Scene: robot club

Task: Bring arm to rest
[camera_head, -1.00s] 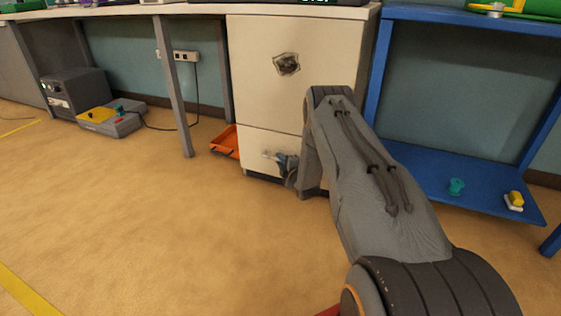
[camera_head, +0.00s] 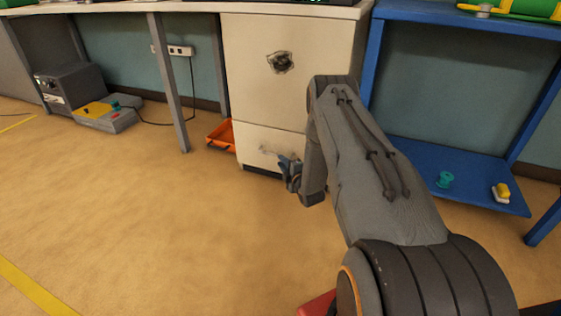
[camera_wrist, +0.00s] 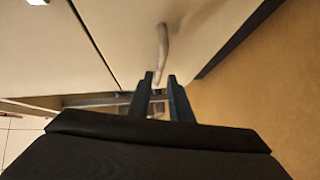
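My gripper (camera_head: 288,166) is in front of the lower drawer (camera_head: 256,146) of the white cabinet (camera_head: 262,95). In the wrist view my gripper (camera_wrist: 160,76) shows two dark fingers with a narrow gap between them. My arm is bent and reaches forward and down. The lower drawer looks shut, its front level with the cabinet front. Part of the cabinet is hidden behind my arm.
A blue shelf unit (camera_head: 460,175) stands to the right, with a teal spool (camera_head: 445,179) and a yellow-and-white item (camera_head: 502,192) on it. An orange tray (camera_head: 221,135) lies left of the cabinet. A grey table leg (camera_head: 170,85) stands further left. The floor at left front is clear.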

